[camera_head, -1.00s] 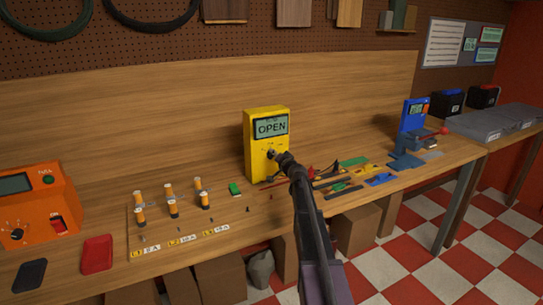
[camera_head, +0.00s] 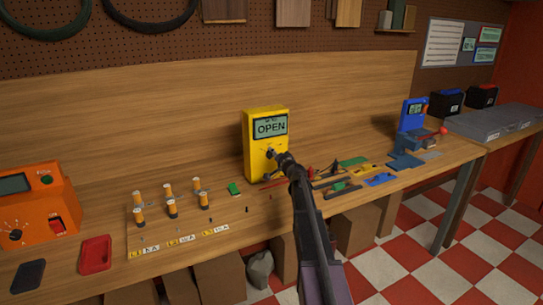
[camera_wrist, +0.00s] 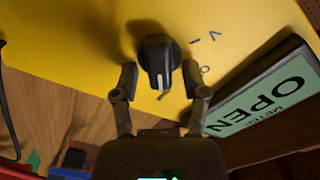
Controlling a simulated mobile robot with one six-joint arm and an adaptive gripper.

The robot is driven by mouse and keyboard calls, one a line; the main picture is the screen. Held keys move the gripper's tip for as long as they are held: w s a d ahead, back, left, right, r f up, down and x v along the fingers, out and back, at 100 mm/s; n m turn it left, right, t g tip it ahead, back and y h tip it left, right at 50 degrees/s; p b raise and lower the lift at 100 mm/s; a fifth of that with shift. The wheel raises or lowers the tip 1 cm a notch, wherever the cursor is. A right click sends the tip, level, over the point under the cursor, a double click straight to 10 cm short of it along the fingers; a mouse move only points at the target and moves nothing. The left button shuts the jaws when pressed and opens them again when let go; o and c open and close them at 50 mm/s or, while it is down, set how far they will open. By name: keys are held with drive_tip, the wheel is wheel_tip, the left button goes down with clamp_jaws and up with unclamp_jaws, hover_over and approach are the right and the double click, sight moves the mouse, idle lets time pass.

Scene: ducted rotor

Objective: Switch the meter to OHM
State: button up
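The yellow meter (camera_head: 253,153) stands upright on the bench, and its display (camera_head: 270,126) reads OPEN. Its black selector knob (camera_wrist: 157,58) has a white mark that points down in the wrist view. A "V" and another letter, partly hidden by a finger, are printed near the knob; I cannot tell which setting the mark is on. My gripper (camera_wrist: 160,76) is open, with one fingertip on either side of the knob and a visible gap on both sides. In the head view my gripper (camera_head: 274,157) is at the meter's front, covering part of the knob area.
Fuse posts (camera_head: 171,208) stand in rows left of the meter, near an orange device (camera_head: 38,205). A small green block (camera_head: 234,188) lies close by. Tools and coloured parts (camera_head: 350,178) lie to the right, before a blue device (camera_head: 412,125).

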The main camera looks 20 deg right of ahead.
drive_tip(key=shift+s, duration=0.15)
drive_tip(key=shift+s, duration=0.1)
drive_tip(key=s, duration=1.1)
drive_tip(key=shift+s+d, duration=0.2)
drive_tip(key=shift+s, duration=0.15)
idle(0.5)
